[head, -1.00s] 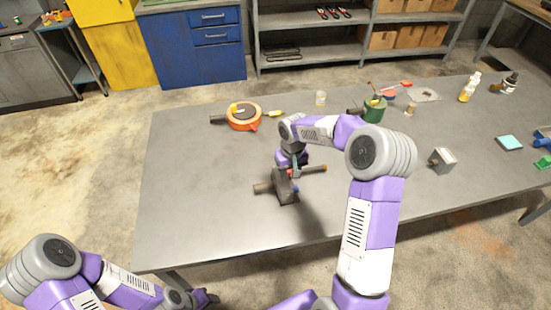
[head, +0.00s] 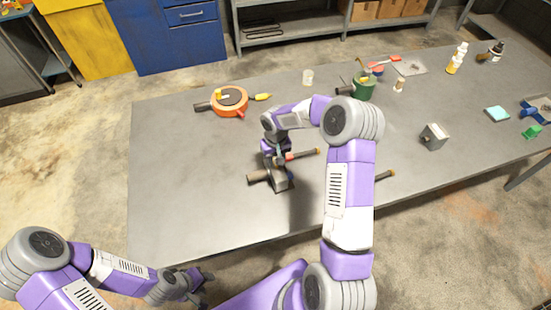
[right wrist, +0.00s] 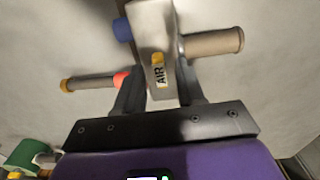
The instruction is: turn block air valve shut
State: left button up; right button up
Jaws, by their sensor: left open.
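The air valve is a grey block (head: 279,183) on the table near its front edge. A handle (right wrist: 92,82) with a red collar and orange tip points left. My right gripper (right wrist: 160,92) is at the block, a dark finger on each side of its labelled part. Whether the fingers press on it is unclear. My left gripper (head: 203,283) is open and empty, off the table's front edge.
An orange reel (head: 218,110) lies at the table's back left. A green can (head: 363,88) and a small clear cup (head: 307,77) stand further back. A grey block (head: 434,137) and bottles (head: 457,60) are to the right. The table's left front is clear.

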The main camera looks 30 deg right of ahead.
grip_shut()
dwell(0.3)
